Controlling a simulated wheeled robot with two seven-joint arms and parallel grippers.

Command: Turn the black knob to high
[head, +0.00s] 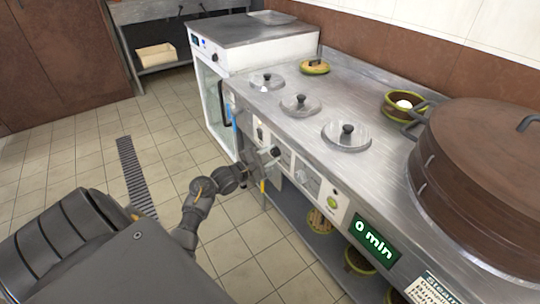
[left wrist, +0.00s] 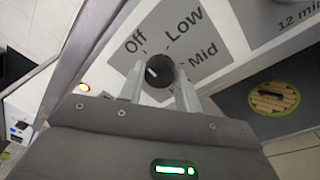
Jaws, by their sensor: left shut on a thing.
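The black knob (left wrist: 158,73) sits on the stove's front panel in the left wrist view, with a short white mark on its face. A grey dial label (left wrist: 195,65) around it reads Off, Low and Mid; no High lettering is visible. My left gripper (left wrist: 160,88) has one finger on each side of the knob and is shut on it. In the head view the left gripper (head: 270,155) is at the front panel, and it hides the knob. The exact setting that the mark points to is hard to tell. My right gripper is not in view.
The steel counter (head: 300,75) holds several lidded wells and a large brown steamer (head: 485,165) at the right. A green timer display (head: 372,243) reads 0 min. The tiled floor in front is clear.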

